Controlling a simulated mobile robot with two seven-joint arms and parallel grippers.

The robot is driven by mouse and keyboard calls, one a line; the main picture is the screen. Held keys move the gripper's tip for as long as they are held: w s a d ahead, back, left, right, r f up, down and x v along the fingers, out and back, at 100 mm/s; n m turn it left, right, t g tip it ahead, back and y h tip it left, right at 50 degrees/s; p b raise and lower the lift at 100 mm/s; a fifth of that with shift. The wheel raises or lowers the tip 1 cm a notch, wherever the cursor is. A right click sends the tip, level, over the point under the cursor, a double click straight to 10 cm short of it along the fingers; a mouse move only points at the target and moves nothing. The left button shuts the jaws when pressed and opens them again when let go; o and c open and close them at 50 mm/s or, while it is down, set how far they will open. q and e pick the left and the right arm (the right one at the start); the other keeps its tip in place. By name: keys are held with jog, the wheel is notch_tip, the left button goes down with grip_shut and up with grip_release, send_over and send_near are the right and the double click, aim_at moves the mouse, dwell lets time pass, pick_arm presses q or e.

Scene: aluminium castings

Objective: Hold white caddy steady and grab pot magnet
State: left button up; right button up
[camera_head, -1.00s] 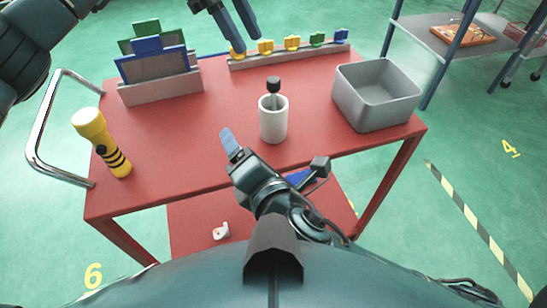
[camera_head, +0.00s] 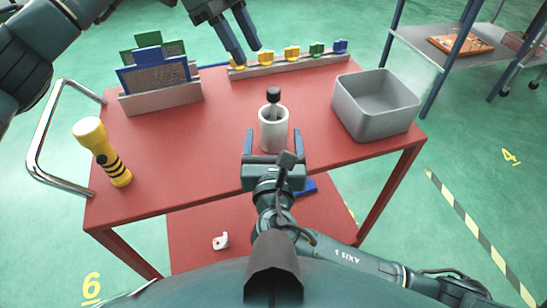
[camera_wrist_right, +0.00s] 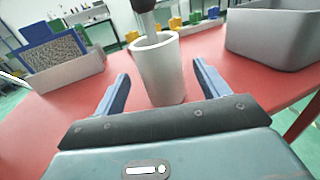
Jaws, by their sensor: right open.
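The white caddy (camera_head: 273,136) is a plain cup standing upright on the red table. It also shows in the right wrist view (camera_wrist_right: 162,78). The pot magnet (camera_head: 273,95) stands in it with its dark head above the rim; its lower part is hidden inside the caddy. My right gripper (camera_head: 273,132) is open, at the caddy's near side, with one finger to the left of the caddy and one to the right. The wrist view shows gaps between fingers and caddy. My left gripper (camera_head: 247,55) is open and empty, above the far part of the table, behind the caddy.
A grey bin (camera_head: 376,112) stands right of the caddy. A rack (camera_head: 290,63) with several coloured pieces is at the back. A holder (camera_head: 162,97) with blue and green panels and a yellow flashlight (camera_head: 103,152) are at left. The table between them is clear.

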aim_at(273, 120)
jog(key=w, duration=0.5)
jog(key=shift+w, duration=0.4)
jog(key=c, duration=1.1)
